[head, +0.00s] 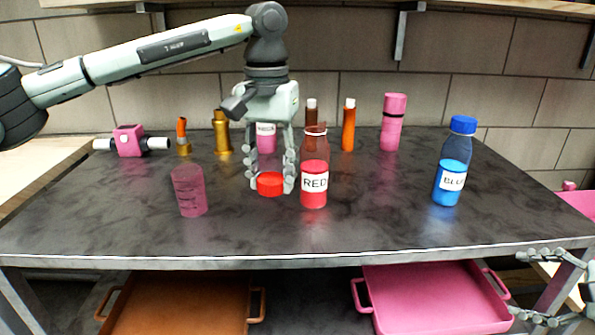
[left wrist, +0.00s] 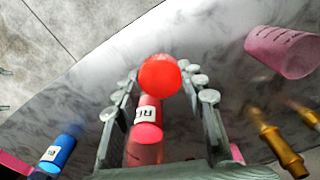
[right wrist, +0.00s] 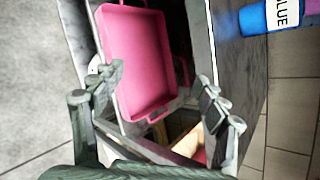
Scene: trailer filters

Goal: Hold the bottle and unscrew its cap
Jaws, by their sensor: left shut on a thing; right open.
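The red bottle (head: 314,190), labelled RED, stands upright on the dark table with an uncovered neck. My left gripper (head: 270,184) points down just left of it, shut on the red cap (head: 271,184), low near the tabletop. Whether the cap touches the table I cannot tell. In the left wrist view the cap (left wrist: 160,75) sits between the fingertips, with the red bottle (left wrist: 148,135) beyond the fingers. A blue bottle (head: 453,170) with a blue cap stands upright at the right. My right gripper (head: 545,290) is open and empty, off the table's front right corner.
A pink cup (head: 188,190) stands left of the left gripper. Several bottles and a pink cylinder (head: 393,120) line the back. A pink clamp-like part (head: 130,141) lies back left. Brown (head: 180,310) and pink (head: 432,300) trays sit below. The front of the table is clear.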

